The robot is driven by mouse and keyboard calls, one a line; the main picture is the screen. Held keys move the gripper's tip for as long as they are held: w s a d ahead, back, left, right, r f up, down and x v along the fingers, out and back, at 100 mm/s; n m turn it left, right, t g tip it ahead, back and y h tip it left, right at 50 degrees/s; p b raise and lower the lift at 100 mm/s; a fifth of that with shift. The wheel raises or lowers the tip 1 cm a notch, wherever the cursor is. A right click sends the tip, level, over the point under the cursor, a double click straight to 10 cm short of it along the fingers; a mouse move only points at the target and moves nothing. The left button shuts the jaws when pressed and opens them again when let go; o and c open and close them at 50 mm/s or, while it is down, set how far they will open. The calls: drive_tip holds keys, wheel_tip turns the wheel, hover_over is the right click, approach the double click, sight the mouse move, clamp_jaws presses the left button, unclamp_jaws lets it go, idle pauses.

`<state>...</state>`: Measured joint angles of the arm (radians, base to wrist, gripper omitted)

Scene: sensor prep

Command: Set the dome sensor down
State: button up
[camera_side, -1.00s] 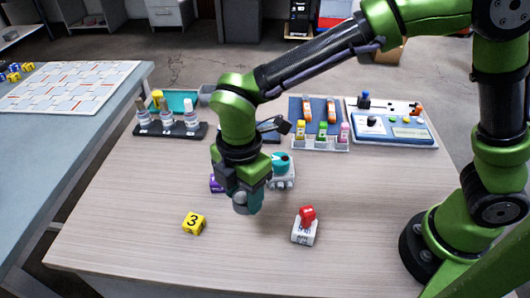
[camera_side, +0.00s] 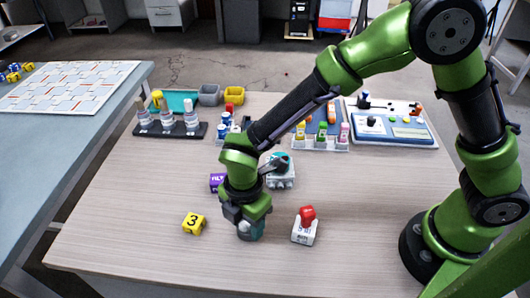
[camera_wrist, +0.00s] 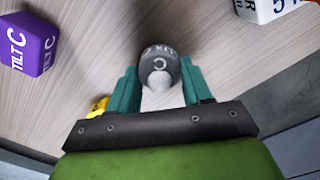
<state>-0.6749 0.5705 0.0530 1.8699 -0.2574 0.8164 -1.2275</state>
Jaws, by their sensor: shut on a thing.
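The dome sensor (camera_wrist: 160,66) is a small dark grey rounded piece with pale lettering in the wrist view. My gripper (camera_wrist: 160,88) is shut on it, with a teal finger on each side. In the side view my gripper (camera_side: 246,232) points down, low over the front middle of the table, between the yellow cube and the red-topped block. The sensor is mostly hidden there by the fingers. I cannot tell whether its underside touches the table.
A yellow cube marked 3 (camera_side: 194,223) stands left of my gripper, a white block with a red top (camera_side: 305,226) right. A purple cube (camera_side: 217,182) and a teal-knobbed white unit (camera_side: 281,171) are behind. The wooden table's (camera_side: 130,240) front left is clear.

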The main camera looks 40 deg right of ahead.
drive_tip(key=o, duration=1.1)
drive_tip(key=shift+f, duration=0.1)
drive_tip(key=shift+c, duration=0.2)
wheel_tip(320, 180, up, 12)
drive_tip(key=d+r+m+t+y, duration=0.1)
drive_tip(key=d+r+m, duration=0.5)
drive_tip(key=d, duration=0.1)
drive_tip(key=s+d+r+m+t, duration=0.2)
drive_tip(key=s+d+m+t, duration=0.1)
drive_tip(key=d+m, duration=0.5)
drive_tip(key=s+d+r+m+t+y, duration=0.1)
drive_tip(key=s+d+r+m+t, duration=0.2)
drive_tip(key=d+m, duration=0.6)
drive_tip(key=shift+s+r+m, duration=0.15)
drive_tip(key=shift+s+m, duration=0.55)
drive_tip(key=shift+s, duration=0.05)
drive_tip(key=shift+a, duration=0.1)
